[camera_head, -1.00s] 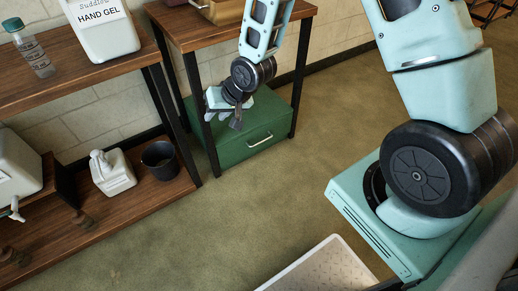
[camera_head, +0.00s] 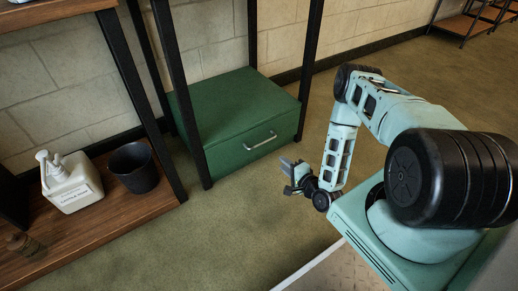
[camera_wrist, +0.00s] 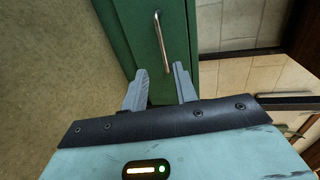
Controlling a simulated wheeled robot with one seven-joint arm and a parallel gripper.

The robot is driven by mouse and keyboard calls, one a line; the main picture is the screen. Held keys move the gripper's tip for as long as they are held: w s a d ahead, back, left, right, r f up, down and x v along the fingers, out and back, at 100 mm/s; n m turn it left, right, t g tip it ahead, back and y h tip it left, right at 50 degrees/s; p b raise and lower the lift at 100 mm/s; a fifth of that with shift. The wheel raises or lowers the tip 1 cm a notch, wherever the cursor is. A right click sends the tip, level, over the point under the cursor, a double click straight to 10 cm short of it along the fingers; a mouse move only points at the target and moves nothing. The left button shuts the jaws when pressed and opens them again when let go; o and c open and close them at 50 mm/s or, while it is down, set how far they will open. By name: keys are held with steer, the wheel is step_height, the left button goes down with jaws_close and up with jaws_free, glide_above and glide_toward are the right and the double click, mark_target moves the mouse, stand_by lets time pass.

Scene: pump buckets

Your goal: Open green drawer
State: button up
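The green drawer box (camera_head: 235,110) stands on the floor between the black legs of a small table. Its front carries a silver bar handle (camera_head: 259,141), and I see no gap at the front. My gripper (camera_head: 288,166) is low in front of the box, to the right of and below the handle in the head view. In the wrist view, my gripper (camera_wrist: 162,82) has its two fingers apart with nothing between them. The handle (camera_wrist: 161,40) lies beyond the fingertips, on the green front (camera_wrist: 135,35), apart from them.
A black table leg (camera_head: 312,65) stands at the box's right front corner and another (camera_head: 182,90) at its left. A shelf at left holds a black bucket (camera_head: 134,168) and a white pump bottle (camera_head: 70,182). The floor in front of the box is free.

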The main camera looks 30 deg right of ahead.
mark_target(259, 145)
steer(key=shift+b+x, duration=3.8)
steer(key=shift+x, duration=4.8)
steer(key=shift+r, duration=0.1)
jaws_close()
